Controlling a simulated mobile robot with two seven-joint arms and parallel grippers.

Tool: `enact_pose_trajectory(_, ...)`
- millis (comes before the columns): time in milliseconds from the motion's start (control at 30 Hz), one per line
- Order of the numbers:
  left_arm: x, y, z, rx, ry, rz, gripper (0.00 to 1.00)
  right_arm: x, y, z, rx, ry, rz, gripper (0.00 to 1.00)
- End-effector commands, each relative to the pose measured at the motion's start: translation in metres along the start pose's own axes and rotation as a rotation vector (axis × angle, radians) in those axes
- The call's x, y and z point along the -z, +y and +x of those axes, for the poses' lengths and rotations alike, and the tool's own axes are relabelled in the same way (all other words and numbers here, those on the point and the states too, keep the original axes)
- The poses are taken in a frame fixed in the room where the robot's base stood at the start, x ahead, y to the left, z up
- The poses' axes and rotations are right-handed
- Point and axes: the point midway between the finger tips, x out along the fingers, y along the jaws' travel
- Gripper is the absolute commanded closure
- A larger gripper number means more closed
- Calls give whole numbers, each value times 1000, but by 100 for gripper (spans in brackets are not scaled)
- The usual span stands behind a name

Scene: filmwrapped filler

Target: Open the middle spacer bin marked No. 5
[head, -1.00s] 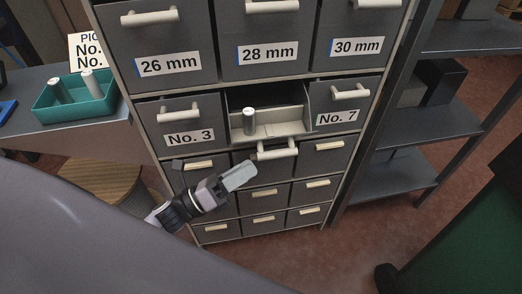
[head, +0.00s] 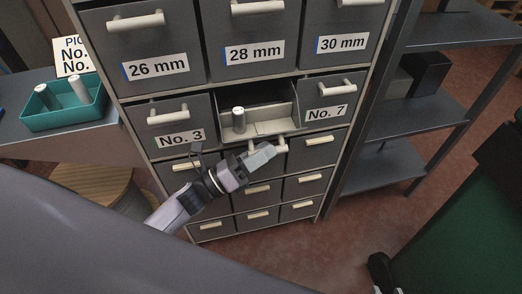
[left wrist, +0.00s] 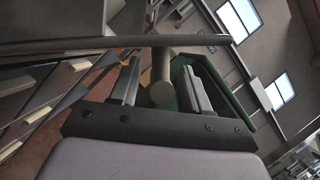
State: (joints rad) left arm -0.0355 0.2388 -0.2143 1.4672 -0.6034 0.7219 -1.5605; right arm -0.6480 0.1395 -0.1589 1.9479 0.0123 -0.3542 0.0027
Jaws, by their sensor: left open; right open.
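The middle bin (head: 274,126) between No. 3 (head: 174,122) and No. 7 (head: 326,103) stands pulled out, its inside showing. A pale upright cylinder (head: 239,119) stands in it. Its own number is not visible. My left gripper (head: 262,156) is at its pale handle (head: 283,146), just below the bin front, and partly covers the handle. In the left wrist view the fingers (left wrist: 162,88) are apart, with a round post (left wrist: 162,85) showing between them. I cannot tell whether they touch it.
Bins marked 26 mm (head: 155,68), 28 mm (head: 254,50) and 30 mm (head: 343,43) are above; small closed drawers (head: 257,194) are below. A teal tray (head: 65,119) with two cylinders is at left. A dark shelf rack (head: 400,170) stands right.

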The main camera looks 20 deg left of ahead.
Motion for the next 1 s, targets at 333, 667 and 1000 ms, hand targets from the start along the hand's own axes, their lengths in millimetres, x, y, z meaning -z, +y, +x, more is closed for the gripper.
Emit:
enact_pose_trajectory(333, -1, 0, 0, 0, 0, 0, 100, 0, 0, 0, 0, 0, 1, 57)
enact_pose_trajectory(667, -15, -1, 6, 1, -2, 3, 100, -1, 0, 1, 0, 0, 1, 57)
enact_pose_trajectory(1000, -15, 0, 5, -1, -2, 1, 54, -1, 0, 0, 1, 0, 1, 57)
